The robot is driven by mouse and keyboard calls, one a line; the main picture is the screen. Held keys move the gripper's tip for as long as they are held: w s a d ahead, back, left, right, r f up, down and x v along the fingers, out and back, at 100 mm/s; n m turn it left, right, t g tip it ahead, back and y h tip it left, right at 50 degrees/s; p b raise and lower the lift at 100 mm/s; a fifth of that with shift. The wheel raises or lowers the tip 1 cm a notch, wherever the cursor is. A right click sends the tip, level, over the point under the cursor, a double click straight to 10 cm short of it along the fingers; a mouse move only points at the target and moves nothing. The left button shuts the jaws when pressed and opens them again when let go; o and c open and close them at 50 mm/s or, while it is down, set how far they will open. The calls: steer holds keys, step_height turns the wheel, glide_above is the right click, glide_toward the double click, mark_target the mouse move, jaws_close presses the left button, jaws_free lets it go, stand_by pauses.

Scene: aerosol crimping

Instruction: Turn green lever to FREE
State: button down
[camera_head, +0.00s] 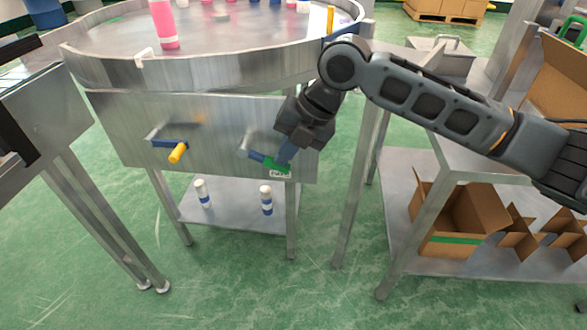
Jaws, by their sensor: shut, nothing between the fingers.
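The green lever (276,166) is on the front panel (220,125) of a round metal table, at the panel's right side. A small white label (280,174) is just below it, too small to read. My gripper (283,158) points down and left, with its fingertips at the lever. The fingers look closed together, with nothing held between them. I cannot tell whether they touch the lever, as they hide part of it. A second lever, with a yellow handle (177,153), is on the left of the same panel.
The round table top (105,50) carries a pink bottle (164,24) and other containers. An open cardboard box (455,215) is on the right shelf. Green floor is free in front.

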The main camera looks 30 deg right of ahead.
mark_target(288, 167)
steer(key=shift+f+t+y+b, duration=0.6)
steer(key=shift+f+y+b, duration=0.25)
steer(key=shift+y+b, duration=0.05)
steer(key=f+b, duration=0.1)
steer(key=b, duration=0.2)
steer(key=shift+a+f, duration=0.1)
steer(key=f+t+y+b, duration=0.1)
steer(key=b, duration=0.2)
steer(key=shift+f+b, duration=0.25)
steer(key=shift+b, duration=0.15)
steer(key=shift+w+a+f+t+y+b, duration=0.5)
steer(key=shift+a+f+y+b, duration=0.3)
steer(key=shift+b, duration=2.25)
steer(key=shift+w+a+f+t+y+b, duration=0.5)
steer(key=shift+f+b, duration=0.35)
steer(key=shift+b, duration=2.15)
steer(key=shift+w+a, duration=0.1)
steer(key=shift+a, duration=0.05)
